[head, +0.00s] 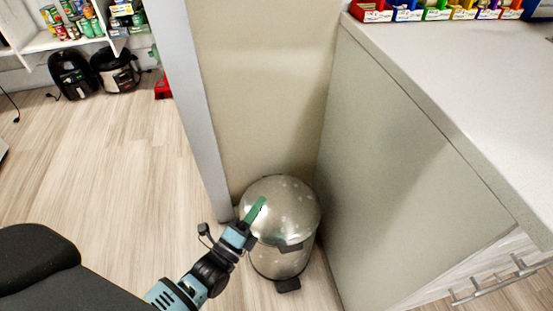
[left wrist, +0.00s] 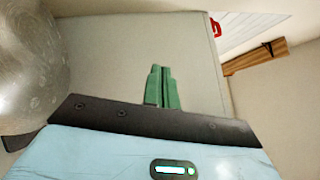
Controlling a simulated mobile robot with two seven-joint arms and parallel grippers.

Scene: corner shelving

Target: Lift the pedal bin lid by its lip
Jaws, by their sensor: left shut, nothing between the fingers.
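The round metal pedal bin (head: 272,262) stands on the floor in the corner between a beige wall panel and a grey cabinet side. Its domed lid (head: 290,200) looks closed, with a dark lip (head: 291,246) at the front. The black pedal (head: 288,285) is at its foot. My left gripper (head: 262,201) has green fingers, shut and empty, in front of the lid's left part in the head view; I cannot tell if they touch it. In the left wrist view the shut fingers (left wrist: 160,70) point at a plain panel, and a speckled metal surface (left wrist: 25,60) is at left.
The grey cabinet side (head: 385,160) rises close to the bin's right, under a pale worktop (head: 450,75). A light post (head: 203,110) stands at the bin's left. The wooden floor (head: 120,180) to the left is clear. Drawer handles (head: 495,282) show at lower right.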

